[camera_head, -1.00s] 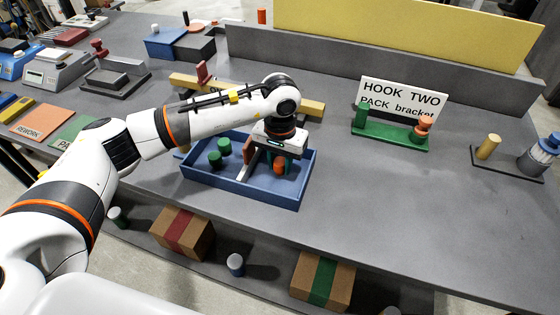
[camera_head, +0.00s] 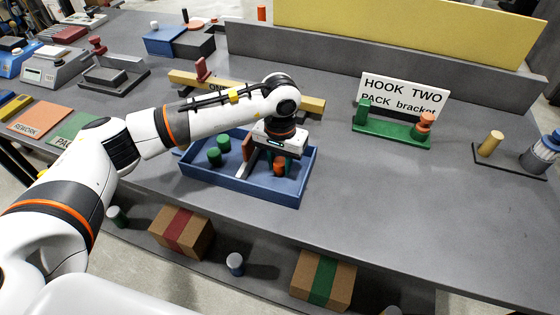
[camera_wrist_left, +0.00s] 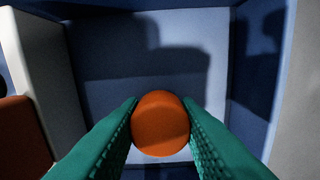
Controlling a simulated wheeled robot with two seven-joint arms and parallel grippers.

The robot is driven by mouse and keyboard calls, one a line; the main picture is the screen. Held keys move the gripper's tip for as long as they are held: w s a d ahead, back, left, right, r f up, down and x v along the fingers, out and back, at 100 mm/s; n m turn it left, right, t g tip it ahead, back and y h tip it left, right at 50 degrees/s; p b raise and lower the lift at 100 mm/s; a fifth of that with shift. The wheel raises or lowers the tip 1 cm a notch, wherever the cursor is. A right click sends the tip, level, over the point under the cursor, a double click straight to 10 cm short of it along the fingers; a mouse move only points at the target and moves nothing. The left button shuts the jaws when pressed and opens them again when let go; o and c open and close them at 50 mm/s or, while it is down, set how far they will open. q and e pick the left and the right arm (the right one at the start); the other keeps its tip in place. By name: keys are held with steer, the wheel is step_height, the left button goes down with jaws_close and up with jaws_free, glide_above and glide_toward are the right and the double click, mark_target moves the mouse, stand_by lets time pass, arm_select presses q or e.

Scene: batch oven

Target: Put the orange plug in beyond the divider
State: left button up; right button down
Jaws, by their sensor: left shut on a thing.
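The orange plug (camera_head: 279,169) is between the green fingers of my left gripper (camera_head: 284,160), on the right side of the blue tray (camera_head: 250,193). In the left wrist view the round orange plug (camera_wrist_left: 160,123) is pinched between both fingers, over the tray floor. I cannot tell whether it touches the floor. Two green plugs (camera_head: 215,156) stand left of the divider. My right gripper does not show.
A yellow bar (camera_head: 313,105) lies behind the tray. A green bracket (camera_head: 390,131) with a sign stands to the right, and orange (camera_head: 35,119) and green mats lie to the left.

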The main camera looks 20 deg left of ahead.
mark_target(280, 161)
arm_select(q)
steer(key=o, duration=1)
steer(key=shift+r, duration=0.1)
step_height(280, 161, up, 12)
steer(key=shift+f+b, duration=0.1)
steer(key=shift+b, duration=0.9)
